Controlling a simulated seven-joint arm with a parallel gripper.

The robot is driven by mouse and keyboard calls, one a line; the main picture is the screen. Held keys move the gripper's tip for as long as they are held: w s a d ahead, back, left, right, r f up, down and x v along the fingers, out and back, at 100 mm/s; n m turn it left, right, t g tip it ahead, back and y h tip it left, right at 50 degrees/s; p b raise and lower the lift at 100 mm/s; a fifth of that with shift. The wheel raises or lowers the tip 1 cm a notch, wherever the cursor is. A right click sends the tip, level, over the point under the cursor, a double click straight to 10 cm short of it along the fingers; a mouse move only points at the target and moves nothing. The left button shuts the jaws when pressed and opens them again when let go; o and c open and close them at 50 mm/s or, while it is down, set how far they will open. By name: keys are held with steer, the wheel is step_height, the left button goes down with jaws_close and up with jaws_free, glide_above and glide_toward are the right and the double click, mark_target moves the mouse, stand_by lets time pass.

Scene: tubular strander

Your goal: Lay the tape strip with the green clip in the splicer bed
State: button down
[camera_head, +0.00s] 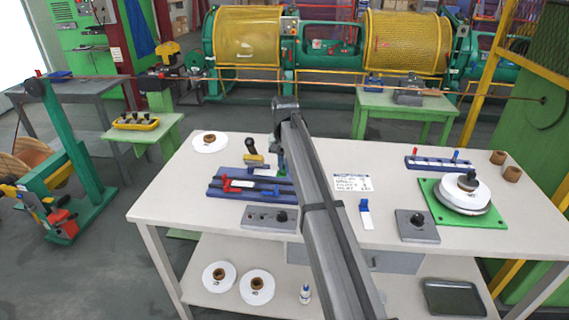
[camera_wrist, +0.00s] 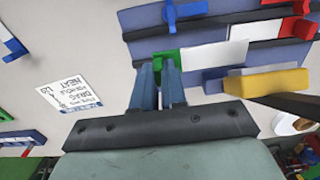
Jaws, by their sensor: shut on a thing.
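The splicer bed (camera_head: 235,196) is a blue grooved block on the white workbench, left of my arm. It also shows at the top of the wrist view (camera_wrist: 150,20). My gripper (camera_wrist: 158,72) is shut on the green clip (camera_wrist: 168,57) at one end of a white tape strip (camera_wrist: 213,58). The strip extends right from the clip, along the bed's near side. I cannot tell whether it touches the bed. A red clip (camera_wrist: 302,27) with another white strip (camera_wrist: 256,30) and a blue clip (camera_wrist: 182,12) are at the bed.
A yellow-handled lever (camera_wrist: 265,82) sits close beside the held strip. A printed card (camera_head: 352,183), a blue-clip strip (camera_head: 365,214), a blue rack (camera_head: 438,163) and a reel on a green plate (camera_head: 428,190) are on the bench to the right.

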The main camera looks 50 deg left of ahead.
steer(key=shift+f, duration=2.9)
steer(key=c, duration=1.1)
jaws_free()
step_height(320, 180, up, 14)
steer(key=shift+f, duration=0.1)
